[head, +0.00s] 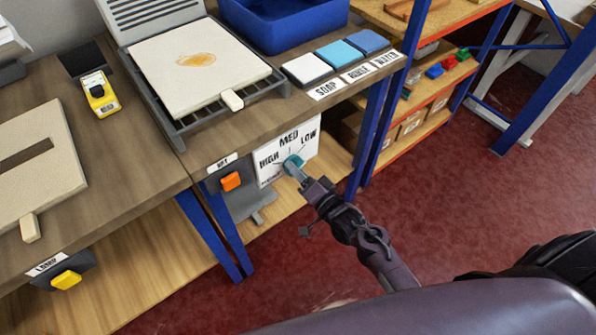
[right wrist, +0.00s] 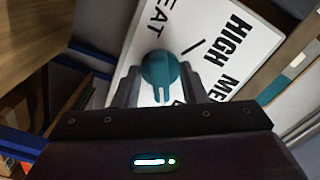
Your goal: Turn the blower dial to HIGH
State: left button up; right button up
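The teal blower dial (head: 292,161) sits on a white panel (head: 270,172) lettered HIGH, MED and LOW, below the bench edge. In the right wrist view the dial (right wrist: 160,70) is round with a narrow ridge, and the word HIGH shows to its upper right. I cannot tell for sure which label the dial points to. My right gripper (head: 299,173) is at the dial. Its fingers (right wrist: 158,88) stand apart on either side of the dial, with gaps beside the ridge. Contact is unclear. My left gripper is not in view.
An orange switch (head: 231,181) is left of the panel, and a yellow switch (head: 66,279) is further left. Above are a beige board (head: 190,65) on a rack and a blue bin (head: 275,22). Blue table legs (head: 370,135) stand right of the panel. Red floor lies open to the right.

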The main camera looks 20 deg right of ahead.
grip_shut()
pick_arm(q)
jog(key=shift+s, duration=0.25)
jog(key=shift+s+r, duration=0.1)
pick_arm(e)
jog(key=shift+n, duration=0.4)
pick_arm(q)
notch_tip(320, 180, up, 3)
jog(key=p, duration=0.3)
pick_arm(e)
jog(key=n, duration=2.3)
jog(key=shift+w+d, duration=0.15)
jog(key=shift+d, duration=0.25)
grip_release()
